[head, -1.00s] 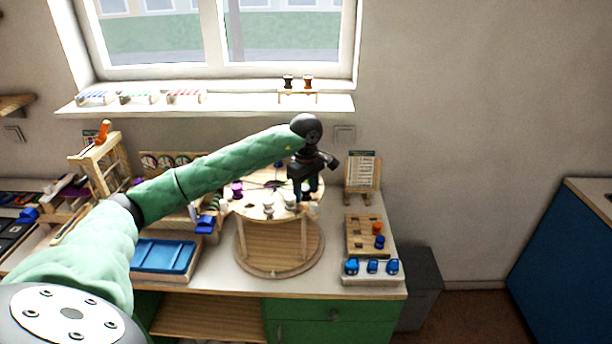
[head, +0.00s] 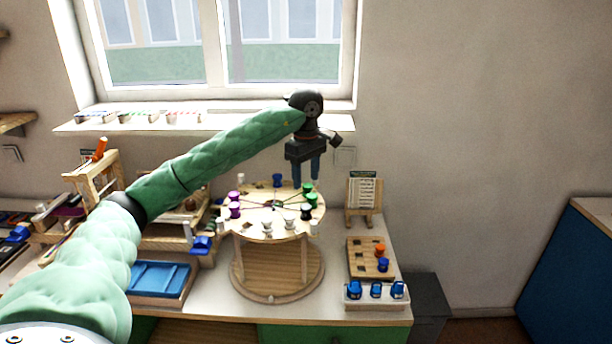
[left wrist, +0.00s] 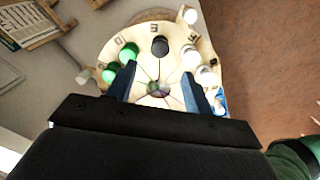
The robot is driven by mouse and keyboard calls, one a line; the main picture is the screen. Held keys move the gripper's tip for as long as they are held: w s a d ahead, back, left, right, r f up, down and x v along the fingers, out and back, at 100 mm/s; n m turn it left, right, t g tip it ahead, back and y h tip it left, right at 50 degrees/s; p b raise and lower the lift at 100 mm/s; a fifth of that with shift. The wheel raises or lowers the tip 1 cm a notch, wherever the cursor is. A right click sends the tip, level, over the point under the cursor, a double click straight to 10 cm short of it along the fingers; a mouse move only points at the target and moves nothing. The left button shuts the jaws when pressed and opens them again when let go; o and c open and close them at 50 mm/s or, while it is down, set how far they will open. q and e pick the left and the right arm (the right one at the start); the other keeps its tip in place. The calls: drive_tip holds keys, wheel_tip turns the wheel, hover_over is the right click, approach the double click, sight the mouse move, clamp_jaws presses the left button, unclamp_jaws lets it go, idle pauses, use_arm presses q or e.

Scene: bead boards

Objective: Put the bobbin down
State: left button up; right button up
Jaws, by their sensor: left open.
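The round wooden board (head: 272,229) stands on posts on the table, with bobbins around its rim. Two green bobbins (head: 311,199) and a black bobbin (head: 305,211) stand on its right side. White bobbins (head: 289,222) are at the front, purple bobbins (head: 234,210) at the left and a blue bobbin (head: 277,180) at the back. My left gripper (head: 306,180) is open and empty above the board's right part. In the left wrist view its fingers (left wrist: 158,80) are spread, with the black bobbin (left wrist: 160,46) standing beyond them. I cannot tell which bobbin was handled. My right gripper is not in view.
A small card stand (head: 362,200) and a peg board (head: 369,258) stand right of the round board. A white rack (head: 375,303) with blue pieces is in front. A blue tray (head: 158,279) lies left. My left arm crosses above the left side.

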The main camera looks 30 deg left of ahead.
use_arm(q)
drive_tip(key=shift+r, duration=0.7)
idle(0.4)
